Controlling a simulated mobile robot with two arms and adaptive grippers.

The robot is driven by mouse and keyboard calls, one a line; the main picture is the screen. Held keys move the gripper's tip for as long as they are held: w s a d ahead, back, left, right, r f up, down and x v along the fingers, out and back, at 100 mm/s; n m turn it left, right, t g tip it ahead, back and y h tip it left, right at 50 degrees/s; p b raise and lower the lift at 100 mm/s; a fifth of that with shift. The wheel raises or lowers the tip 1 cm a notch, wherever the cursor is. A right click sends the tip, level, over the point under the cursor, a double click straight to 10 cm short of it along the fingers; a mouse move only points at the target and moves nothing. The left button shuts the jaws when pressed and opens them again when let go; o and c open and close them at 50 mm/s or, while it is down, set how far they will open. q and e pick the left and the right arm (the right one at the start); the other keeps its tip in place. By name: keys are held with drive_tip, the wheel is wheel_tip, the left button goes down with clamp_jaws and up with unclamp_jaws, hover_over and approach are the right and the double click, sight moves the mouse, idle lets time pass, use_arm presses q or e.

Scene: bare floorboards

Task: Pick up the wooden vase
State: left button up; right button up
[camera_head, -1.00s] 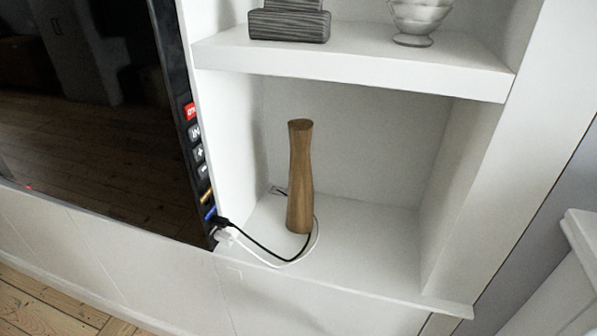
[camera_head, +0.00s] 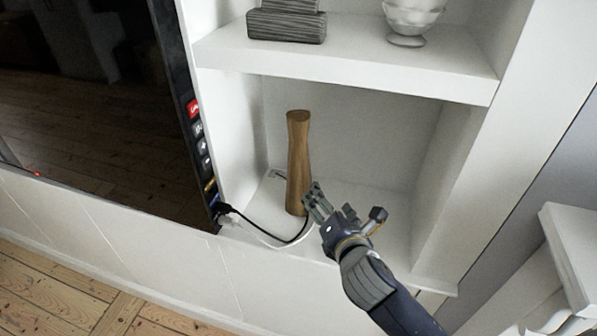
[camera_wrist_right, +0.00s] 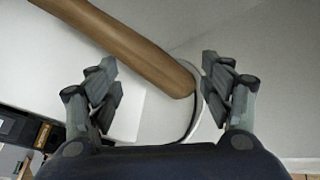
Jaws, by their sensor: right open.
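The wooden vase (camera_head: 298,160) is tall, brown and slightly waisted, and stands upright on the floor of the lower shelf compartment. My right gripper (camera_head: 330,205) is in front of the vase's lower part and a little to its right in the head view. In the right wrist view the vase (camera_wrist_right: 130,45) runs slantwise from the upper left, its base end showing between the fingers of my open right gripper (camera_wrist_right: 155,90). I cannot tell whether a finger touches it. My left gripper is not in view.
A black and a white cable (camera_head: 262,236) loop near the vase's base. A dark screen (camera_head: 90,110) is on the left. A white side wall (camera_head: 465,170) bounds the compartment on the right.

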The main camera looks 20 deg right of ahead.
sight(302, 151)
drive_tip(key=w+r+n+t, duration=0.1)
drive_tip(key=w+r+n, duration=0.1)
drive_tip(key=w+n, duration=0.1)
drive_tip(key=w+a+r+n+t+y+p, duration=0.1)
drive_tip(key=w+r+n, duration=0.2)
drive_tip(key=w+a+r+n+t, duration=0.1)
drive_tip(key=w+r+n, duration=0.1)
drive_tip(key=w+n, duration=0.1)
drive_tip(key=shift+w+a+r+n+y, duration=0.2)
drive_tip(key=shift+r+n+y, duration=0.1)
drive_tip(key=shift+n+y, duration=0.1)
drive_tip(key=shift+w+f+p, duration=0.2)
drive_tip(key=shift+w+p, duration=0.7)
drive_tip(key=shift+w, duration=1.45)
drive_tip(key=shift+w+f, duration=0.15)
drive_tip(key=shift+w, duration=0.35)
drive_tip(key=shift+s, duration=0.1)
drive_tip(key=shift+c, duration=0.9)
clamp_jaws()
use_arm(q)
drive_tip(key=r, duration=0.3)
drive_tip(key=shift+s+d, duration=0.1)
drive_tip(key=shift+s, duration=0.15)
